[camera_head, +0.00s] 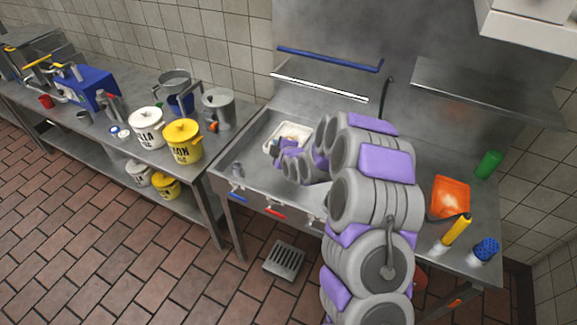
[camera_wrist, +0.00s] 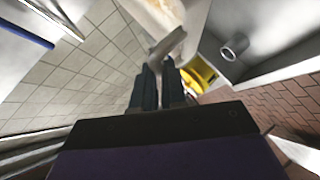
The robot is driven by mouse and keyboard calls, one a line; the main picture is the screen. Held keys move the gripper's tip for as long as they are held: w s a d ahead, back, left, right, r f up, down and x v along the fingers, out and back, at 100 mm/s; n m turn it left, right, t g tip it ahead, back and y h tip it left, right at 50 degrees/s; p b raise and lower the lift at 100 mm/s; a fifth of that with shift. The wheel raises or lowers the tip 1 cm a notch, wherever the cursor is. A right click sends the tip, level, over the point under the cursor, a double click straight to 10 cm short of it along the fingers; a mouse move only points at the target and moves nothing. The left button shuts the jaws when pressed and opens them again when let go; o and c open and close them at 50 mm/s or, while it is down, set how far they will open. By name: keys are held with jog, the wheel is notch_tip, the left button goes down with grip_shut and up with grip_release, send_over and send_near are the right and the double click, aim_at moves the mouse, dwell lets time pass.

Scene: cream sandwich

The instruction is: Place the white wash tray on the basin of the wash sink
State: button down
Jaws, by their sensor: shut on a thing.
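The white wash tray (camera_head: 293,133) is over the basin of the steel wash sink (camera_head: 255,150), toward its back. I cannot tell whether it touches the basin floor. My gripper (camera_head: 277,146) is at the tray's near left edge, partly hidden by my own arm. In the wrist view, my gripper (camera_wrist: 160,72) has its fingers close together on a pale rim, with the tray (camera_wrist: 160,14) beyond, cut off by the top of the picture.
Yellow (camera_head: 183,141) and white (camera_head: 146,127) canisters stand on the left table. An orange tray (camera_head: 450,196) and a yellow bottle (camera_head: 456,230) are at the right.

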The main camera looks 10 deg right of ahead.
jog(key=d+f, duration=0.1)
jog(key=w+d+f, duration=0.1)
jog(key=d+f, duration=0.1)
jog(key=shift+w+d+f, duration=0.25)
jog(key=shift+d+f, duration=0.2)
jog(key=shift+f, duration=0.1)
jog(key=f, duration=0.2)
jog(key=f+b, duration=0.1)
jog(key=f, duration=0.4)
jog(key=shift+w+a+f+b, duration=0.1)
jog(key=shift+a+b, duration=0.2)
jog(key=shift+b, duration=0.05)
jog(key=f, duration=0.3)
jog(key=shift+d+b, duration=0.2)
jog(key=shift+b, duration=0.15)
jog(key=shift+a+r, duration=0.1)
jog(key=shift+a, duration=0.3)
jog(key=c, duration=1.4)
grip_release()
jog(key=shift+a, duration=0.15)
jog(key=shift+o, duration=1.2)
jog(key=shift+d, duration=0.45)
